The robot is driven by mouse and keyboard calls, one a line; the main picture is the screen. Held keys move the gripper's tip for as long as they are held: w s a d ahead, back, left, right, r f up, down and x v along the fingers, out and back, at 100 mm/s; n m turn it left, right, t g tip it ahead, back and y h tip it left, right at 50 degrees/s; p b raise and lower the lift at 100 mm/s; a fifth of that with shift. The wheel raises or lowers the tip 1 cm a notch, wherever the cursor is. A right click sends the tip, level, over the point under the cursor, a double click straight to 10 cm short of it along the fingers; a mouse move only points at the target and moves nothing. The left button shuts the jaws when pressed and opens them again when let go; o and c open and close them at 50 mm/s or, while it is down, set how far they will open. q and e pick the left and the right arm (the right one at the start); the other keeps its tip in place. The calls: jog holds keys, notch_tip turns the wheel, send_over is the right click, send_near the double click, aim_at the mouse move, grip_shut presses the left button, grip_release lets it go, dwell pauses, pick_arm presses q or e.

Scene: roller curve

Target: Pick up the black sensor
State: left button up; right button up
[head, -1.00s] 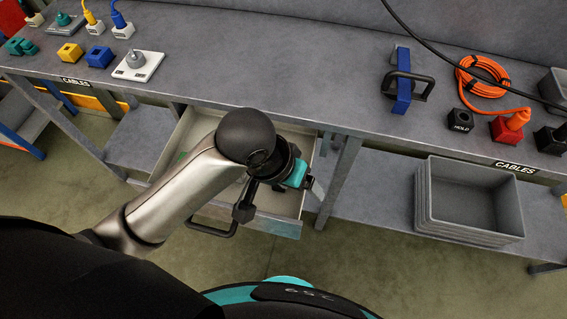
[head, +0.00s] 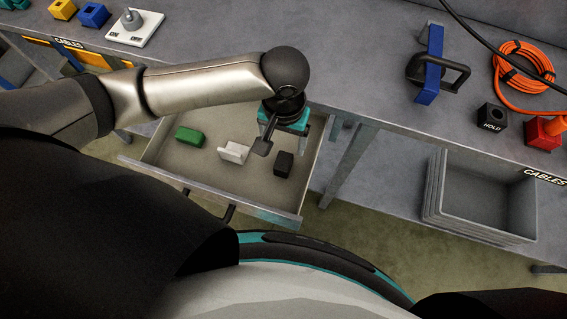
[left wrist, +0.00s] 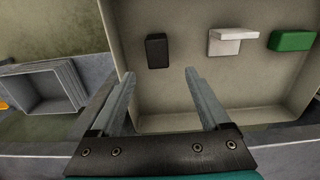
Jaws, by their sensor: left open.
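The black sensor (head: 284,164) is a small dark block lying in the open drawer (head: 250,206), near its right side. In the left wrist view the black sensor (left wrist: 157,51) lies on the drawer floor, ahead of and between the lines of the two fingers. My left gripper (left wrist: 160,76) is open and empty, above the drawer and apart from the sensor. In the head view the left gripper (head: 284,140) is partly hidden by its own wrist. My right gripper is not in view.
A white bracket-shaped piece (head: 234,152) and a green block (head: 189,137) lie left of the sensor. The bench (head: 350,70) overhangs the drawer's back. A bench leg (head: 346,165) and a grey crate (head: 480,200) stand to the right.

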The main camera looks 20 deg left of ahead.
aim_at(283, 161)
pick_arm(q)
notch_tip(283, 161, down, 3)
jog(key=shift+r+b, duration=0.2)
jog(key=shift+b, duration=0.1)
jog(key=f+b, duration=0.1)
jog(key=f, duration=0.1)
jog(key=s+f, duration=0.1)
jog(key=f, duration=0.1)
jog(key=shift+s+d+f+b, duration=0.1)
jog(key=shift+f+b, duration=0.1)
jog(key=shift+b, duration=0.15)
jog(key=shift+f, duration=0.35)
grip_shut()
